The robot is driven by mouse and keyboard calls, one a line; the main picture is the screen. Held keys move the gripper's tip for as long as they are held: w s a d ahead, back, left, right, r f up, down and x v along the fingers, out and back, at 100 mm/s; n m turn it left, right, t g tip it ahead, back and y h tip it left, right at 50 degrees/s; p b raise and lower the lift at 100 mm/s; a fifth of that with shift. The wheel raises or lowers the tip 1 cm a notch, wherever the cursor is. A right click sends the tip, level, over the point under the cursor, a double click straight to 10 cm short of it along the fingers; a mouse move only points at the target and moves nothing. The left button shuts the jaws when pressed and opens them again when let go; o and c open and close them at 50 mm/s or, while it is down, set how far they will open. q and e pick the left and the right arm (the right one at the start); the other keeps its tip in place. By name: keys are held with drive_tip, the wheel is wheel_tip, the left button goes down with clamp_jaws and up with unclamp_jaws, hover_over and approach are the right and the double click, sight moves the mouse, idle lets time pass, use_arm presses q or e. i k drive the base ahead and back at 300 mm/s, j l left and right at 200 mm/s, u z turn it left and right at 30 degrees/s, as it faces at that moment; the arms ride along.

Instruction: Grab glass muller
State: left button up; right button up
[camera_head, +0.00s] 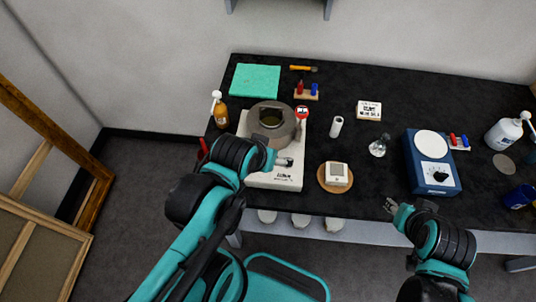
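A small clear glass object (378,148), which looks like the glass muller, stands on the black table between the white cylinder and the blue device. My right gripper (389,206) is at the table's front edge, below and slightly right of the glass object and apart from it. Its fingers look parted, with nothing between them. My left gripper (286,162) is over the front of the white-based device, well left of the glass object. Its fingers are too small to tell open from shut, and I see nothing held in it.
A white-based device with a grey round pot (272,122) stands at left. A blue device with a white disc (430,180) stands right of the glass. A white meter on a round wooden board (334,177) and a white cylinder (336,126) are left of it. Table between is clear.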

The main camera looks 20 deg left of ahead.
sight(377, 147)
drive_tip(key=l, duration=0.6)
drive_tip(key=k+l, duration=0.1)
drive_tip(key=l, duration=0.5)
drive_tip(key=k+l, duration=0.1)
drive_tip(key=l, duration=0.5)
drive_tip(key=i+u, duration=0.05)
